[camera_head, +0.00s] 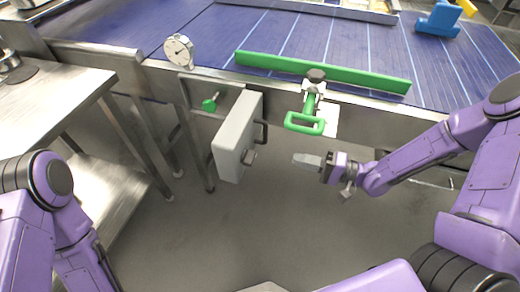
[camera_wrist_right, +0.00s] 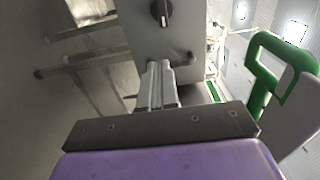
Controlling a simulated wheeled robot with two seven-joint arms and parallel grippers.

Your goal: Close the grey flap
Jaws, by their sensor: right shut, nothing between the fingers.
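The grey flap (camera_head: 236,130) stands open, jutting out from the front of the conveyor frame. It has a dark handle (camera_head: 262,132) at its edge and a knob (camera_head: 249,157) low on its right face. My right gripper (camera_head: 296,159) is shut and empty, to the right of the flap and apart from it in the head view. In the right wrist view the flap's face (camera_wrist_right: 183,30) with its dark knob (camera_wrist_right: 161,12) lies beyond the shut fingers (camera_wrist_right: 159,68). My left arm shows at the lower left, but its gripper is out of view.
A green handle (camera_head: 304,125) hangs from the conveyor edge above my right gripper. A green knob (camera_head: 210,105) sits behind the flap, below a round gauge (camera_head: 179,51). A steel table (camera_head: 62,76) stands at the left. The floor (camera_head: 240,225) in front is clear.

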